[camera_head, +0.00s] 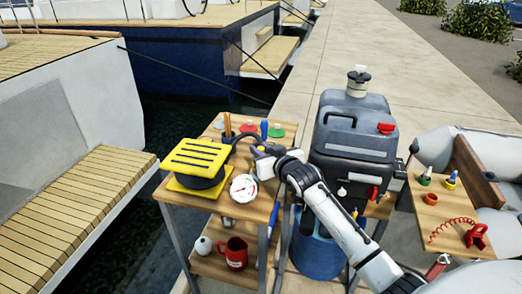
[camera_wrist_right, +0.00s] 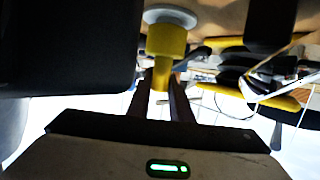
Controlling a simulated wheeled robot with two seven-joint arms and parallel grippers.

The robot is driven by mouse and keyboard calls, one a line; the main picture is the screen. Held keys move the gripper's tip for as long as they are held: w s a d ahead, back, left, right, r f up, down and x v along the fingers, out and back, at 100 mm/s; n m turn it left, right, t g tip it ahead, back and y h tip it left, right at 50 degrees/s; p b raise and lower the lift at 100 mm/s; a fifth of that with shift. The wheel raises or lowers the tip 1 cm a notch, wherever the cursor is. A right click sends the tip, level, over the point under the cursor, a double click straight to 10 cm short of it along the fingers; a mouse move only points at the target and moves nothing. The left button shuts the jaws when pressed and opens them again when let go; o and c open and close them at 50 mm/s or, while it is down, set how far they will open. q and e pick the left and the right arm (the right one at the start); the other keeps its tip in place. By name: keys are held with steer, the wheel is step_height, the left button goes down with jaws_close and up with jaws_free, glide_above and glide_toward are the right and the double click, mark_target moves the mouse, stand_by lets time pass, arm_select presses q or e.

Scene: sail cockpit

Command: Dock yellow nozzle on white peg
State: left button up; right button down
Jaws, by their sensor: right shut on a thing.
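My right gripper (camera_head: 260,152) is over the right side of the wooden table. In the right wrist view its two fingers (camera_wrist_right: 163,95) are closed around the narrow stem of the yellow nozzle (camera_wrist_right: 166,42). The nozzle's wide end points away from the gripper, toward a pale grey-white round piece (camera_wrist_right: 170,18) against a wooden surface. This may be the white peg's base; I cannot tell if the nozzle touches it or sits on it. In the head view the nozzle and white peg are not distinguishable around the gripper. My left gripper is out of view.
A yellow slatted device (camera_head: 198,157) and a white gauge (camera_head: 243,188) stand on the wooden table (camera_head: 225,208). Red (camera_head: 248,127) and green (camera_head: 276,131) discs lie behind the gripper. A dark jerrycan (camera_head: 352,138) stands close right. A red mug (camera_head: 236,254) sits on the lower shelf.

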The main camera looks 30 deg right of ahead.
steer(key=shift+f+b, duration=0.35)
steer(key=shift+f, duration=0.2)
steer(key=c, duration=1.9)
jaws_free()
steer(key=shift+o, duration=0.2)
steer(key=p+v, duration=0.2)
steer(key=p, duration=0.1)
steer(key=shift+s+r, duration=0.2)
steer(key=shift+r, duration=0.1)
steer(key=p+v, duration=0.1)
steer(key=v, duration=0.7)
steer(key=shift+s+p, duration=0.3)
steer(key=shift+p, duration=0.1)
steer(key=shift+f, duration=0.2)
